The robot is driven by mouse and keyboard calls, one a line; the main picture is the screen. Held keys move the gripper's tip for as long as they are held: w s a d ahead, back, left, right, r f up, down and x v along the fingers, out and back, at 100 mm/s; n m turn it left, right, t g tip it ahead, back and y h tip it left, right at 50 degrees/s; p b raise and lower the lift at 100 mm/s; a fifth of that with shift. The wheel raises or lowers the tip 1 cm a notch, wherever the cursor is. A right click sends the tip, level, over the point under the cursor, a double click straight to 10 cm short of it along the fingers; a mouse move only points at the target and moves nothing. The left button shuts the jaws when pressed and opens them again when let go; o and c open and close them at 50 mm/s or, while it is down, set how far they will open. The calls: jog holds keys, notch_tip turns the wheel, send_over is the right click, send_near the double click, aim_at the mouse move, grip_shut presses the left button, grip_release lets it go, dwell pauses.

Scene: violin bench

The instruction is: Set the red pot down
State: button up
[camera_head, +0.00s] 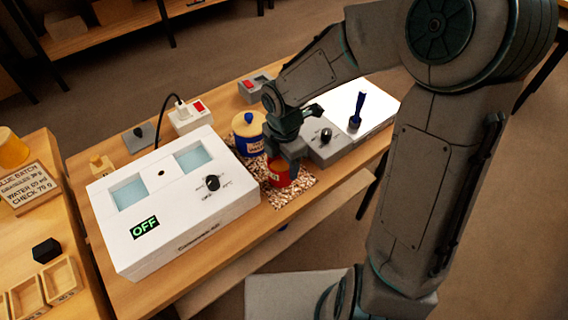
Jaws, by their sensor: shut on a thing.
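The red pot (279,174) is at the middle of the wooden bench, over a speckled mat (293,193). My gripper (283,155) is above it and shut on it, with the fingers partly hidden by the gripper body. The pot looks upright. I cannot tell whether its base touches the mat or hangs slightly above it.
A white two-well water bath (240,206) reading OFF stands left of the pot. A blue jar with a yellow lid (248,134) is close behind it. A grey unit with a black knob (326,150) and a white plate with a blue-handled tool (357,108) are at right.

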jog(key=shift+f, duration=0.25)
jog(key=shift+f, duration=0.1)
jog(key=shift+f, duration=0.15)
jog(key=o, duration=1.1)
